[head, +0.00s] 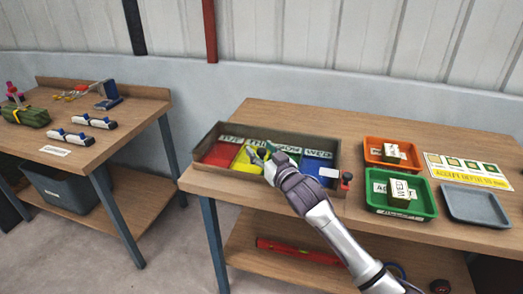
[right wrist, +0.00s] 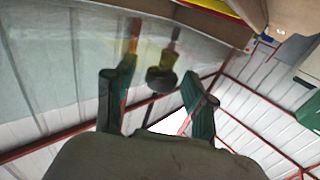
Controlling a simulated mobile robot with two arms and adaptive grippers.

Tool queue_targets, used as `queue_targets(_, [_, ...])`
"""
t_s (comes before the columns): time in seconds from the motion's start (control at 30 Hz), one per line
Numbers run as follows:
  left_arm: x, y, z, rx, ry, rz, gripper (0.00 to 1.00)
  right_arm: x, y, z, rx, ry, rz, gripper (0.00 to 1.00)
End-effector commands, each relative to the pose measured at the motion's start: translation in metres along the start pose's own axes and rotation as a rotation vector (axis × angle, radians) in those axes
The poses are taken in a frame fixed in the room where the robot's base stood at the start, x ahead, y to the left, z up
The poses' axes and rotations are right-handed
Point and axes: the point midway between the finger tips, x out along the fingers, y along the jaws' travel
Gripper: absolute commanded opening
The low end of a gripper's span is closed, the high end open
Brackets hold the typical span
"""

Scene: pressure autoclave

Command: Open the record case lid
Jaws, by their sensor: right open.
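The record case (head: 225,181) is a shallow brown box on the right bench, with red, yellow, green and blue sections and day labels visible from above. My right gripper (head: 262,154) is over the yellow section, its open fingers pointing left. In the right wrist view, the open fingers (right wrist: 158,88) have a dark round knob-like piece (right wrist: 161,80) showing between them. A clear, glassy panel (right wrist: 60,70) spans the upper left there, seemingly the case lid. I cannot tell how far it is raised or whether the fingers touch it. My left gripper is out of view.
A small red-and-black part (head: 346,180) is at the case's right end. To its right are an orange tray (head: 372,157), a green tray (head: 428,205), a grey tray (head: 475,207) and a printed card (head: 465,169). A second bench (head: 105,150) stands left across a gap.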

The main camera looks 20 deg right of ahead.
Motion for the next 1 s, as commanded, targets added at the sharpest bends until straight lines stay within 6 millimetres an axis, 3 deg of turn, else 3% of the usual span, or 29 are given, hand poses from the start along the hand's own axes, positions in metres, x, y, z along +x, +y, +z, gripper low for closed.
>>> queue_targets(0.27, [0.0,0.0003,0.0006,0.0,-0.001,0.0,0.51,0.0013,-0.0002,0.0001,0.0,0.0,0.0,0.55])
queue_targets(0.6, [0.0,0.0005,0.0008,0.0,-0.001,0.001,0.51,0.001,0.0,0.0002,0.0,0.0,0.0,0.0])
queue_targets(1.0, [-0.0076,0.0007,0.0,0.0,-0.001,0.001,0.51,0.0013,0.0002,-0.0048,0.01,-0.01,0.0,0.0])
